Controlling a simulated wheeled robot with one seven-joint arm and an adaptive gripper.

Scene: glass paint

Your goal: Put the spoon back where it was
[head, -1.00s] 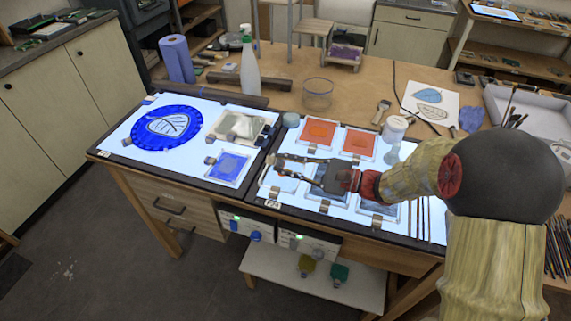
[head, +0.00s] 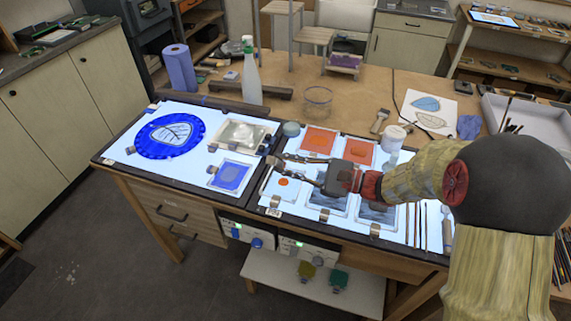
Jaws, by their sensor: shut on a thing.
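My gripper (head: 274,165) reaches in from the right over the right-hand light panel, with its fingers pointing left, above the panel's left part. It is shut on the spoon, but the spoon is too small and dark to make out clearly between the fingers. Below the fingers lies a pale glass tile (head: 272,190) with a round orange spot (head: 283,182) on it. A small grey-lidded jar (head: 291,129) stands just behind the fingertips. I cannot make out a spoon rest or the spoon's former place.
Orange tiles (head: 319,140) lie behind my gripper and a white-lidded jar (head: 393,137) stands to their right. Thin rods (head: 416,222) lie at the panel's right. The left panel holds a blue disc (head: 170,135). A spray bottle (head: 251,75) and a clear cup (head: 317,100) stand behind.

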